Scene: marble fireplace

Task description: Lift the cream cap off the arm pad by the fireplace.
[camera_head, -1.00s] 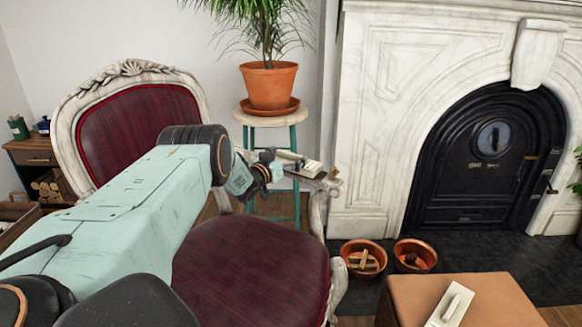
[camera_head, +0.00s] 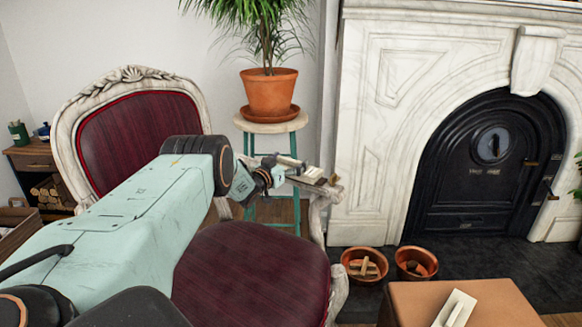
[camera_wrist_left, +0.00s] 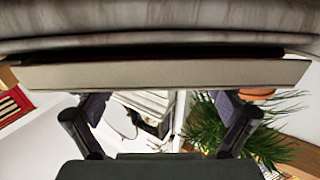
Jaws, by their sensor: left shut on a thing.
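The cream cap (camera_head: 314,173) is at the front end of the red chair's near-right arm (camera_head: 320,205), by the fireplace. It is small here, and I cannot tell whether it touches the pad. My left gripper (camera_head: 284,170) reaches it from the left and is shut on it. A grey-brown, wood-like surface, apparently the chair arm, lies along the top of that view. My right gripper is not in view.
A potted plant (camera_head: 270,93) stands on a stool (camera_head: 272,123) behind the gripper. The marble fireplace (camera_head: 380,130) is to the right. Two terracotta bowls (camera_head: 364,265) sit on the hearth. A brown ottoman (camera_head: 410,305) bears another cream piece (camera_head: 455,308). The red seat (camera_head: 250,270) is clear.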

